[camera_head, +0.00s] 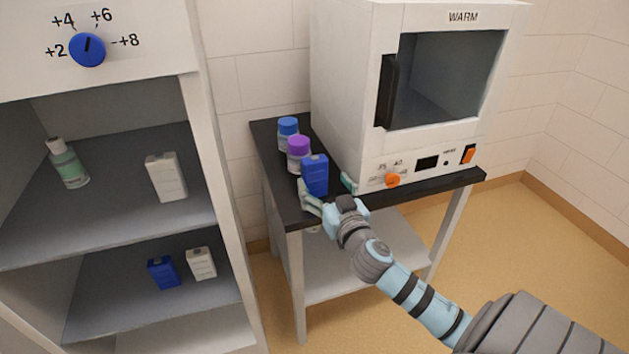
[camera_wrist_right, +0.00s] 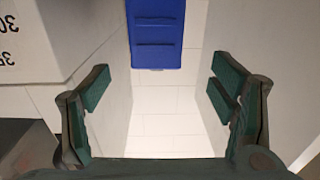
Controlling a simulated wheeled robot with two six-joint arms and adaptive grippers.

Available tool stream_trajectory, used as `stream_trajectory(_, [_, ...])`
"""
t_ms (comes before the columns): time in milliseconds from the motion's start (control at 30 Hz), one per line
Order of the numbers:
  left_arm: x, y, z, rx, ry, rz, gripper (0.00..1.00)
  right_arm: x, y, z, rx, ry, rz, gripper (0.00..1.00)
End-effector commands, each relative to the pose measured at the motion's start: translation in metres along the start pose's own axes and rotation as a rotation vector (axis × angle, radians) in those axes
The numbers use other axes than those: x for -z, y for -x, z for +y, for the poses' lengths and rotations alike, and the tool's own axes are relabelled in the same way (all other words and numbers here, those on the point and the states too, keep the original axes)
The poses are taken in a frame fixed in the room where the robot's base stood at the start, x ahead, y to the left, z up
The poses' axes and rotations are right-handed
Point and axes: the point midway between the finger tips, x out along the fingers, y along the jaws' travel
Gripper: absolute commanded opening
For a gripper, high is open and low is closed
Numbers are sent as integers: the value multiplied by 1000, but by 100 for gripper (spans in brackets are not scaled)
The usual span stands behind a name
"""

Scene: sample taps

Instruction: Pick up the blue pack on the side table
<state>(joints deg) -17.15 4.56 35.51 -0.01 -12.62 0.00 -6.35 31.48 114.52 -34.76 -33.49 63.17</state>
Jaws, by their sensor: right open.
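The blue pack (camera_head: 315,175) stands upright on the black top of the side table (camera_head: 268,137), near its front left corner. It also shows at the top of the right wrist view (camera_wrist_right: 157,30), between and beyond the fingers. My right gripper (camera_head: 328,195) is open, with its fingers on either side of the pack's near face in the head view. In the right wrist view the right gripper (camera_wrist_right: 163,100) has an empty gap between its green-padded fingers. I cannot tell whether either finger touches the pack. My left gripper is not in view.
A blue-capped jar (camera_head: 288,133) and a purple-capped jar (camera_head: 299,155) stand behind the pack. The white WARM oven (camera_head: 345,110) stands close on its right. A shelf unit (camera_head: 205,130) at left holds a green bottle (camera_head: 68,164), white packs (camera_head: 166,177) and another blue pack (camera_head: 164,273).

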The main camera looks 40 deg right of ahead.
Motion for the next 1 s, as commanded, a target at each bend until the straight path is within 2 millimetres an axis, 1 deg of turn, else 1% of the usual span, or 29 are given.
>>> stream_trajectory(33, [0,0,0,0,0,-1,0,1,-12,0,-2,-2,2,78])
stream_trajectory(233, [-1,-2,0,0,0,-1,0,-2,-39,2,-1,0,-1,78])
stream_trajectory(400, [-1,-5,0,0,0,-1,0,-3,-72,6,0,-2,-1,78])
stream_trajectory(500, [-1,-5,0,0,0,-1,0,-3,-81,5,2,0,-2,78])
stream_trajectory(667, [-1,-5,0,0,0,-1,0,-4,-81,5,2,1,-3,78])
stream_trajectory(767, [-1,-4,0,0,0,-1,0,-4,-81,5,2,1,-3,64])
stream_trajectory(1000, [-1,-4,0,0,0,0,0,-4,-80,5,2,1,-3,26])
